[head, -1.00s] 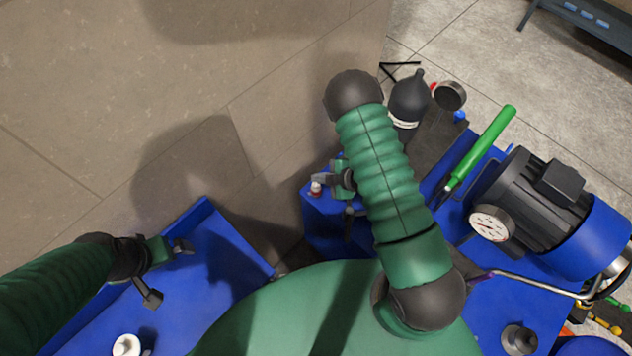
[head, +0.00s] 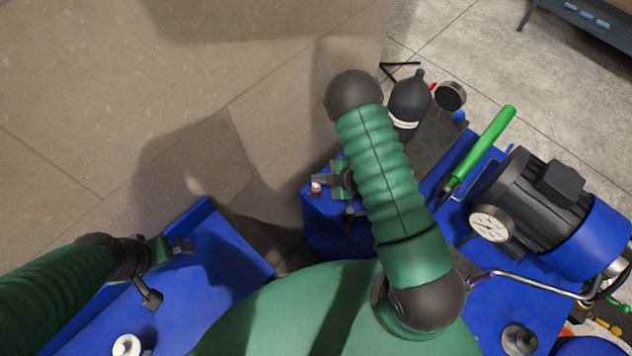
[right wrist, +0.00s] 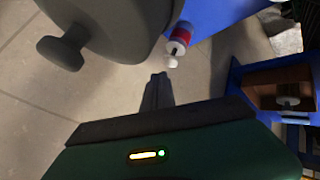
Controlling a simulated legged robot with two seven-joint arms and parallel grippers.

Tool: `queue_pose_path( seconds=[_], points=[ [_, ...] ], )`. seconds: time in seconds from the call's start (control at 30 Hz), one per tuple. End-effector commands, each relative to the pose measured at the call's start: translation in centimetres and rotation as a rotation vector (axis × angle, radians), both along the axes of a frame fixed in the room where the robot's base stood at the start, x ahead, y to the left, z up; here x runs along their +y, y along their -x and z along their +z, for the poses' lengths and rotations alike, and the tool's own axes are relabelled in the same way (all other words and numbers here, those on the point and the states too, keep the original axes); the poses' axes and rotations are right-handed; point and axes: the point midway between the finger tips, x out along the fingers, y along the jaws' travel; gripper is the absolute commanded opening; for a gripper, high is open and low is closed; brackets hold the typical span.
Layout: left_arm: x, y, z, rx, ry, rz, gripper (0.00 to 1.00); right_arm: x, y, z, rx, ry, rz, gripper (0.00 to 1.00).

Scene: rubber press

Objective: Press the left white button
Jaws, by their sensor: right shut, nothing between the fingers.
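A white button (head: 316,187) with a red collar sits on the left part of the blue press body (head: 322,225). It also shows in the right wrist view (right wrist: 172,60), just beyond and slightly right of my fingertips. My right gripper (head: 320,180) is shut and empty, its tips close beside the button. In the right wrist view the shut fingers (right wrist: 159,78) point at the button's side; I cannot tell whether they touch it. My right forearm hides part of the press. My left gripper (head: 186,246) is over the blue surface at left; its opening is unclear.
A motor (head: 535,205), a gauge (head: 490,223) and a green lever (head: 482,150) stand on the press at right. A dark bottle (head: 408,98) stands behind. A white knob (head: 126,345) is at lower left. Bare floor lies at upper left.

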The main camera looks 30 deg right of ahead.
Motion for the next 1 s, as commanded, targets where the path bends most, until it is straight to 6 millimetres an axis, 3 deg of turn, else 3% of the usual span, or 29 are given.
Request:
queue_pose_path(
  seconds=[1.0],
  points=[
    [0.0, 0.0, -0.53, 0.0, 0.0, 0.0, 1.0, 0.02, 0.09, -0.75, 0.0, 0.0, 0.0, 0.0]
  ],
)
